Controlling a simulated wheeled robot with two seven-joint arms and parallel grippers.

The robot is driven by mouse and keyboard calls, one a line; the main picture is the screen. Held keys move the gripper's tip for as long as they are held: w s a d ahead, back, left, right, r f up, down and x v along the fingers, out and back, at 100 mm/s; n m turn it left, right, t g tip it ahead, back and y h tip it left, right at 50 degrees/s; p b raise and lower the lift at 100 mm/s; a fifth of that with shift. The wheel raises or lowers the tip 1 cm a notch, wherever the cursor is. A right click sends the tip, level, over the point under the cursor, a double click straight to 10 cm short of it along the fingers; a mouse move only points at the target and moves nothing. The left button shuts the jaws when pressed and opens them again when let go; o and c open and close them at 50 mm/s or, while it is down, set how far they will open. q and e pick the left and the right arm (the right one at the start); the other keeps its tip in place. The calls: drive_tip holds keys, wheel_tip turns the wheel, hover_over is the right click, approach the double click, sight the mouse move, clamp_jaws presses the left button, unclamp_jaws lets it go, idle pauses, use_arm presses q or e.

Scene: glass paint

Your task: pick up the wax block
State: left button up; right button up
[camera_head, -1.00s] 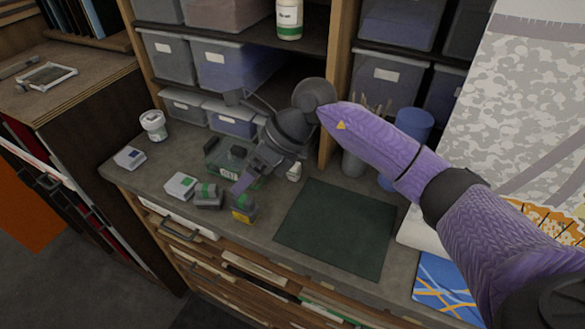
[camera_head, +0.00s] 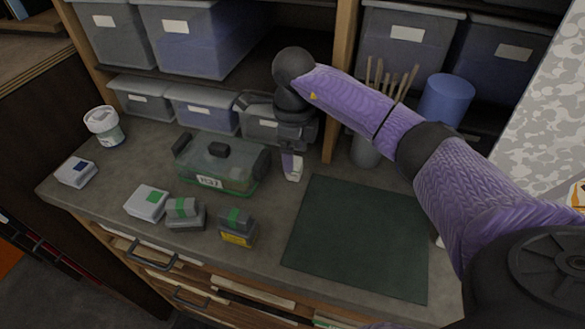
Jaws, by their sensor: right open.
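Several small blocks stand on the grey worktop, and I cannot tell for sure which is the wax block. A small whitish piece (camera_head: 293,177) is at the back, right of the green clear box. A white block with a green label (camera_head: 147,203), a grey block with a green band (camera_head: 185,213) and a grey and yellow block (camera_head: 237,228) stand near the front edge. A white block with a blue label (camera_head: 76,172) lies far left. My right gripper (camera_head: 291,164) is open, pointing down at the whitish piece, partly hiding it. My left gripper is out of view.
The green clear box (camera_head: 222,170) with a dark handle stands left of my right gripper. A white jar (camera_head: 104,127) is at the back left. A dark green mat (camera_head: 357,240) lies clear at the right. A brush pot (camera_head: 366,150) and shelf bins stand behind.

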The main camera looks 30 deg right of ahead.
sight(295, 160)
wheel_tip(295, 160, down, 5)
drive_tip(key=shift+d+f, duration=0.15)
clamp_jaws()
idle(0.4)
